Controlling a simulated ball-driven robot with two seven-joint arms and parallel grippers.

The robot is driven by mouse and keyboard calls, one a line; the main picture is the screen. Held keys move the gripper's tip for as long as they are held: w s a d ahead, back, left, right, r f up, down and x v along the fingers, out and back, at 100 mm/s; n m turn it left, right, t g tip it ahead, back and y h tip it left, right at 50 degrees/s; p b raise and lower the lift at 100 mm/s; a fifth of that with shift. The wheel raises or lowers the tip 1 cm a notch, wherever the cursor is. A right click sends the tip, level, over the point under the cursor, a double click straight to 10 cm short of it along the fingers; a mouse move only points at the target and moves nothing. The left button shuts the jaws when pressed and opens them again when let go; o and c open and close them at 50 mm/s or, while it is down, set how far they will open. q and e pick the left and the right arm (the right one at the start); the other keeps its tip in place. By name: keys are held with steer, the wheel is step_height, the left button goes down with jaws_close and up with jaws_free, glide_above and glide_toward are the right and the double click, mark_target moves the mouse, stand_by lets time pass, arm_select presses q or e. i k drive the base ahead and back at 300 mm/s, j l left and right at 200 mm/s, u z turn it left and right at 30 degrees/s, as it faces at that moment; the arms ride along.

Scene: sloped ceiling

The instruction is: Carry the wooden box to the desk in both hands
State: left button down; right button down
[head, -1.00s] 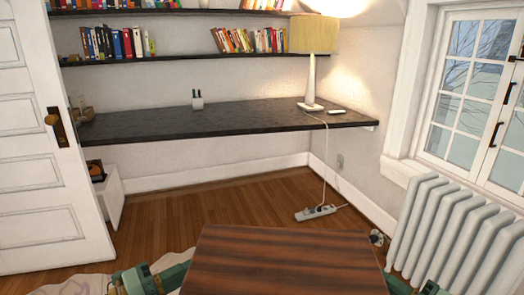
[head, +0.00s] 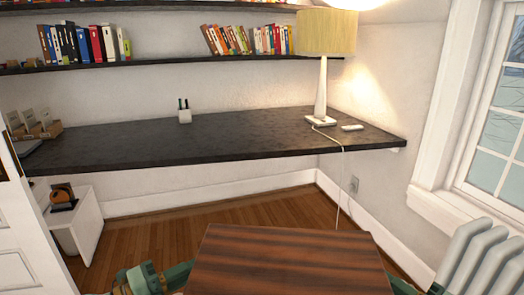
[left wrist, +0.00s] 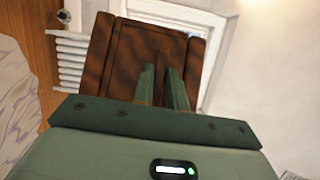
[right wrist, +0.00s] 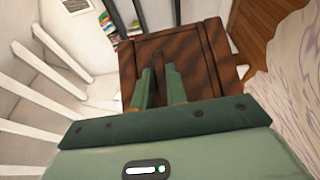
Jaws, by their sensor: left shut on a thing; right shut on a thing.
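The wooden box (head: 285,262) is dark brown with a striped grain and shows at the bottom middle of the head view. My left gripper (left wrist: 163,80) is shut on one side of the box, which also shows in the left wrist view (left wrist: 125,60). My right gripper (right wrist: 158,80) is shut on the opposite side of the box, seen in the right wrist view (right wrist: 205,60). In the head view the fingers are hidden and only parts of my arms show beside the box. The dark desk (head: 230,135) runs along the back wall, ahead of the box and apart from it.
A lamp (head: 320,95) stands at the desk's right, with a small white object (head: 352,127) beside it. A small holder (head: 184,112) stands mid-desk; an organizer (head: 35,125) is at the left. The desk's middle front is bare. A radiator (head: 475,262) is at right, a white cabinet (head: 82,228) below left.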

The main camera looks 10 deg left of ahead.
mark_target(219, 134)
steer(key=i, duration=1.25)
steer(key=i+u, duration=0.2)
steer(key=i, duration=0.2)
steer(key=i+l+u, duration=0.15)
steer(key=i, duration=0.25)
